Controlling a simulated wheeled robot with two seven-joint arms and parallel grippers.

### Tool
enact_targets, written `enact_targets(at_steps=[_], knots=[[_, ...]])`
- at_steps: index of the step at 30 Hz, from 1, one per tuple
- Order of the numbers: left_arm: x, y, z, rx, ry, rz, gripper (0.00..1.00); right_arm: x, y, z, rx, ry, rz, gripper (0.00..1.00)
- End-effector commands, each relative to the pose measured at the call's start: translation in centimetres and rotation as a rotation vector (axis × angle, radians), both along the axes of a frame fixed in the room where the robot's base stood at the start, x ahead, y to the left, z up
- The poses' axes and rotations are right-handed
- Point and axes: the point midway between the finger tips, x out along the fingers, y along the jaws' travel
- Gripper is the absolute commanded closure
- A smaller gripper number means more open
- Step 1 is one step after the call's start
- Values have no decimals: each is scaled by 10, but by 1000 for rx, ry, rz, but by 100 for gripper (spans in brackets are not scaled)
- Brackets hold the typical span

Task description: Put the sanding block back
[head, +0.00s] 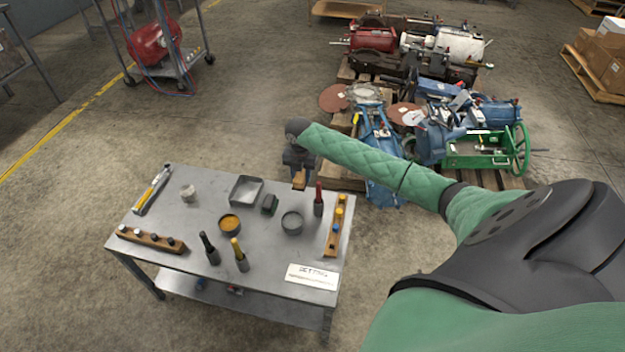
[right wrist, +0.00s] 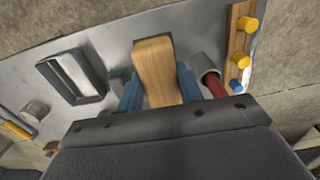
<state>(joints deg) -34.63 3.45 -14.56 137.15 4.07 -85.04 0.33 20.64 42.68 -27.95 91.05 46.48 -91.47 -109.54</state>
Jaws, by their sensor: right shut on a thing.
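A light wooden block (right wrist: 154,72), which I take to be the sanding block, is between the blue fingers of my right gripper (right wrist: 158,88). The gripper is shut on it. In the head view, the block (head: 299,180) hangs below my right gripper (head: 299,172) over the far right part of the metal table (head: 190,250). A grey rectangular open tray (head: 246,179) lies to the left of the block; it also shows in the right wrist view (right wrist: 103,73). I cannot tell the block's exact height above the table. My left gripper is not in view.
Wooden racks (head: 332,238) sit at both sides. A label (head: 312,275) lies at the front right.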

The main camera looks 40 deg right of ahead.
Motion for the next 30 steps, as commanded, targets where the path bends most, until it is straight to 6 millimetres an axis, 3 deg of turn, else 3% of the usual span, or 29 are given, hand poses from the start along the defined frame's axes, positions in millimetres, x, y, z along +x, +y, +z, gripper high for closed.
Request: enact_targets(at_steps=[9, 16, 24, 30], knots=[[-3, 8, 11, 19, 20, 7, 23, -1, 0, -48, 1, 2, 0, 82], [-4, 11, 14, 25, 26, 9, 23, -1, 1, -63, 2, 3, -1, 82], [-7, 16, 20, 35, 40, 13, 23, 0, 1, -93, 2, 1, -1, 82], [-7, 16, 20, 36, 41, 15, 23, 0, 0, -94, 0, 0, 0, 82]])
